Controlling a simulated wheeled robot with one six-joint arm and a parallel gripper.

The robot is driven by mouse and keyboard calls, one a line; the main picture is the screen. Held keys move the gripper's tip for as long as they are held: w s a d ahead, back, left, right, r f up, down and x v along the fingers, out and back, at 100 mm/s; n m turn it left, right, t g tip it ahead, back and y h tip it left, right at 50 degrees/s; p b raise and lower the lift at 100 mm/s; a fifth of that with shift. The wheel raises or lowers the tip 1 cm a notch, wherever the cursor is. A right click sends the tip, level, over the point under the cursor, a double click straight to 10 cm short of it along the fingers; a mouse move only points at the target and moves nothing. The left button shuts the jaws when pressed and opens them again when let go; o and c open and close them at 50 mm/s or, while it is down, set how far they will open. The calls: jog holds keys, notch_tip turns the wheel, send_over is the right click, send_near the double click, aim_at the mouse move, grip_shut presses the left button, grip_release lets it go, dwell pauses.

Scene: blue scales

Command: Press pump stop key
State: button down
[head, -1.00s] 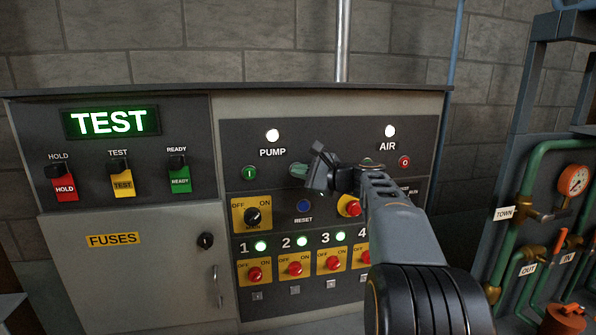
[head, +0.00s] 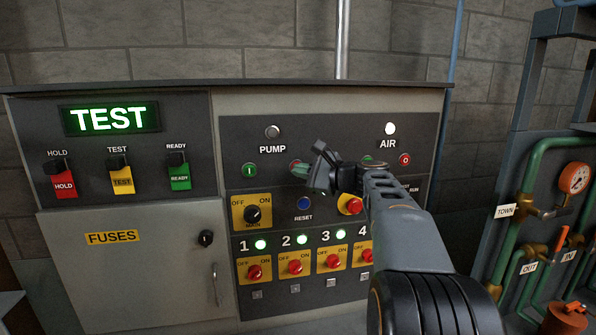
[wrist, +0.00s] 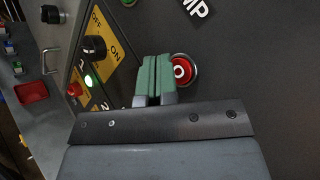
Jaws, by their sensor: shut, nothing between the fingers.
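The pump stop key is a round red button marked O (wrist: 183,71) in the wrist view, beside the part-seen PUMP lettering. In the head view only a sliver of its red (head: 294,162) shows behind my fingers. My gripper (head: 300,170) is shut and empty. Its green fingertips (wrist: 155,72) are at the key's left edge in the wrist view; I cannot tell if they touch it. The green pump start key (head: 249,169) is to the left. The pump lamp (head: 272,132) above is dark.
The air lamp (head: 390,129) is lit white, with a red air key (head: 405,160) below it. Below my gripper are a blue reset button (head: 303,204), a red mushroom button (head: 350,205) and a yellow main switch plate (head: 251,213). Pipes stand at right.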

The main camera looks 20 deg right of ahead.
jog(key=shift+s+a+b, duration=0.25)
jog(key=shift+s+b, duration=0.4)
jog(key=shift+s, duration=0.6)
jog(key=shift+s+a+b, duration=0.2)
jog(key=shift+s+b, duration=0.45)
jog(key=shift+s, duration=0.55)
